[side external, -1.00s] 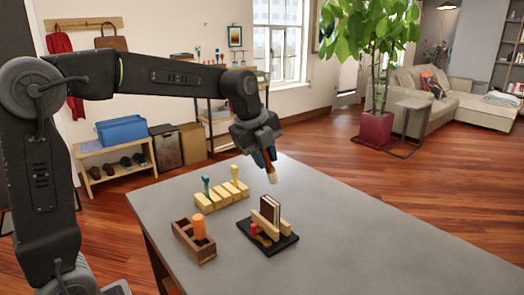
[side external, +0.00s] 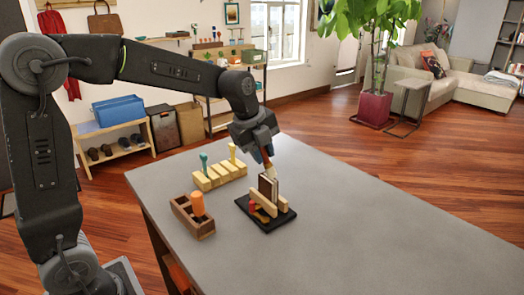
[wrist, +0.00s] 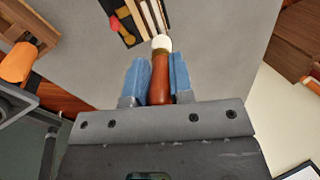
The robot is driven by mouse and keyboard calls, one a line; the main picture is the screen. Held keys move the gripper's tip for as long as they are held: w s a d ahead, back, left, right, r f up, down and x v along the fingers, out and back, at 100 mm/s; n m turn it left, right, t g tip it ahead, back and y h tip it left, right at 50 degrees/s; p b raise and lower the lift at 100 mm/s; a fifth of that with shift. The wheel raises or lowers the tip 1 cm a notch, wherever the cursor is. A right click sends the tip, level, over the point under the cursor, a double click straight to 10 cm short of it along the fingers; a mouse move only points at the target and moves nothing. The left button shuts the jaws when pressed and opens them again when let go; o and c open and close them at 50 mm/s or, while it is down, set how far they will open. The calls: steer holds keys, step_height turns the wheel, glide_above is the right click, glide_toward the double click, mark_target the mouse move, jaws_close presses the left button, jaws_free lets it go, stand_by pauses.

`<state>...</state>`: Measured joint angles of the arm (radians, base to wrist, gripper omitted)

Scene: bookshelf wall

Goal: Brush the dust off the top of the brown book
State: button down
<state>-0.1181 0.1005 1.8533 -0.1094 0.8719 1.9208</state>
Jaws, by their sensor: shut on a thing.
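The brown book (side external: 266,187) stands upright with a few other books in a small wooden holder on a black base (side external: 277,219). In the wrist view the book tops (wrist: 150,14) show at the top edge; I cannot tell which is the brown one there. My gripper (side external: 264,157) is shut on a brush, its blue fingers (wrist: 158,75) on either side of the red-brown handle (wrist: 161,80). The brush's pale tip (wrist: 161,42) points down and is at the book tops in the side view, seemingly touching or nearly so. Dust is too small to make out.
A slotted wooden block (side external: 219,175) with teal and yellow tools stands behind the holder. A wooden box (side external: 192,218) with an orange-handled thing (side external: 197,204) stands to its left. The grey table (side external: 370,235) is clear on the right.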

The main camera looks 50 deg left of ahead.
steer(key=shift+f, duration=0.8)
stand_by(0.4)
steer(key=shift+a, duration=2.3)
steer(key=shift+d+f, duration=0.1)
steer(key=shift+d, duration=2.25)
steer(key=shift+w+a, duration=0.6)
steer(key=shift+a, duration=1.7)
steer(key=shift+s+d+r, duration=0.1)
steer(key=shift+d+r, duration=0.05)
steer(key=shift+d, duration=1)
steer(key=shift+d+r, duration=0.1)
steer(key=shift+d, duration=1.05)
steer(key=shift+a, duration=2.3)
steer(key=shift+s+d+f, duration=0.15)
steer(key=shift+d, duration=1)
steer(key=shift+s+d+f, duration=0.1)
steer(key=shift+s+d, duration=0.05)
steer(key=shift+d, duration=1)
steer(key=shift+w+a+r, duration=0.1)
steer(key=shift+w+a, duration=0.05)
steer(key=shift+a, duration=2.2)
